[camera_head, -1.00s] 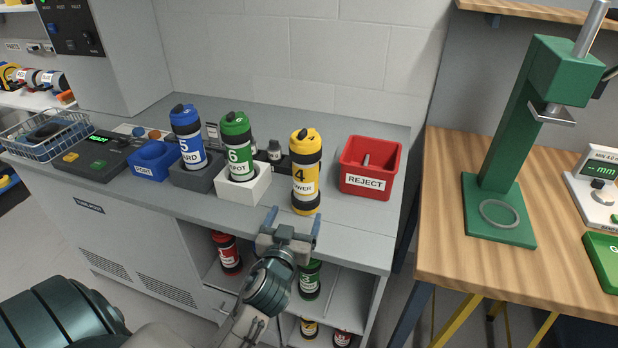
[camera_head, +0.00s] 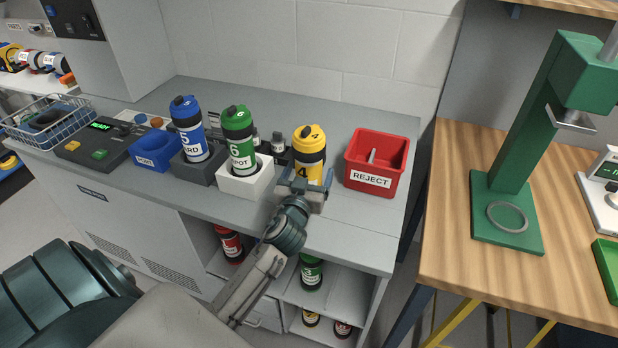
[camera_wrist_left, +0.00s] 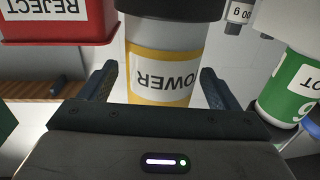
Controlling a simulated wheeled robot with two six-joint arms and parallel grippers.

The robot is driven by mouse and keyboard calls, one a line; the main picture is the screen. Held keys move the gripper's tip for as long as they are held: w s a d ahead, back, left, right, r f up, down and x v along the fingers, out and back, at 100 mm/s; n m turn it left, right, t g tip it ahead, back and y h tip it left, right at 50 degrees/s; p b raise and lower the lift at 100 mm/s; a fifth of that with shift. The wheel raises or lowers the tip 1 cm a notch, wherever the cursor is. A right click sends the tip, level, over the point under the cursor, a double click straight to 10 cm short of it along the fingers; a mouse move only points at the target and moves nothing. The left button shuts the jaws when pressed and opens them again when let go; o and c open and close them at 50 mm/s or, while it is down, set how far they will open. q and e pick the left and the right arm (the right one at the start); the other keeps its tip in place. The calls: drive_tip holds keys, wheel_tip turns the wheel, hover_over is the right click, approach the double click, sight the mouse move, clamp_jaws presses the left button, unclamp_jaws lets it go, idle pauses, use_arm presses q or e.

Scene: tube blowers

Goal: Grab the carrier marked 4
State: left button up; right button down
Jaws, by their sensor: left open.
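The yellow carrier marked 4 (camera_head: 310,146) stands upright on the grey counter, between the white block and the red bin. It has black bands and a yellow cap. My left gripper (camera_head: 305,180) is open in front of it and hides its lower part. In the left wrist view the carrier's label (camera_wrist_left: 160,77) shows upside down between the two fingers of the left gripper (camera_wrist_left: 158,85). The fingers are apart from its sides, with a gap on each side. My right gripper is not in view.
A green carrier marked 6 (camera_head: 239,135) stands in a white block (camera_head: 245,186) just left. A blue carrier marked 5 (camera_head: 187,125) stands in a dark block. The red REJECT bin (camera_head: 373,181) is close on the right. Several carriers sit on shelves below the counter.

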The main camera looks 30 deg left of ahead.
use_arm(q)
drive_tip(key=shift+x, duration=1.2)
drive_tip(key=shift+w+a, duration=0.1)
drive_tip(key=shift+w, duration=0.05)
drive_tip(key=shift+c, duration=1)
drive_tip(key=c, duration=1)
drive_tip(key=shift+r, duration=0.2)
drive_tip(key=shift+r, duration=1.55)
drive_tip(key=d+r+b+v, duration=0.1)
drive_tip(key=b+v, duration=0.1)
drive_tip(key=v, duration=0.6)
drive_tip(key=w+d+b+v, duration=0.1)
drive_tip(key=v, duration=0.6)
drive_tip(key=shift+s+d+r+b, duration=0.35)
drive_tip(key=shift+s+d, duration=0.05)
drive_tip(key=shift+d, duration=0.1)
